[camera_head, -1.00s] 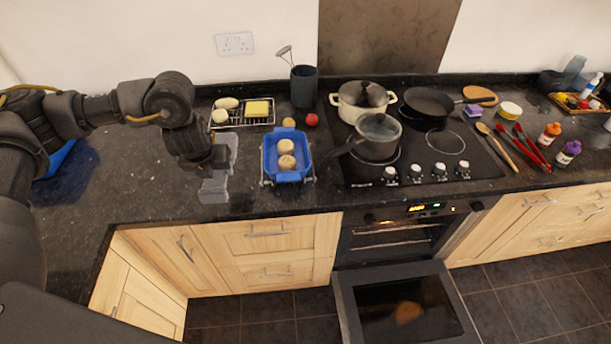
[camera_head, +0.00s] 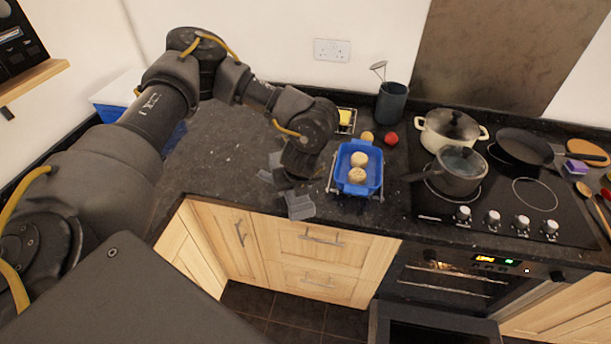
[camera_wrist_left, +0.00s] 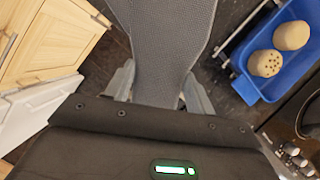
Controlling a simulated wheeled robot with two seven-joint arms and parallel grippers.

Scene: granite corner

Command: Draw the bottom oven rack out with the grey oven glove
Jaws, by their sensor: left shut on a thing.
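My left gripper (camera_head: 285,186) is over the front part of the worktop, left of the blue dish. In the left wrist view it is shut on the grey oven glove (camera_wrist_left: 166,45), which reaches out beyond the fingers. I cannot make the glove out clearly in the head view. The oven (camera_head: 445,282) is below the hob at the lower right, with its door (camera_head: 430,328) swung down open and cut off by the frame edge. Thin bright lines inside the opening look like racks; I cannot tell the bottom rack apart. My right gripper is not in view.
The blue dish (camera_head: 356,187) holding two round buns sits on a wire stand. The hob carries a cream pot (camera_head: 437,141), a grey saucepan (camera_head: 456,182) and a black frying pan (camera_head: 523,147). The worktop left of my gripper (camera_head: 218,140) is clear.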

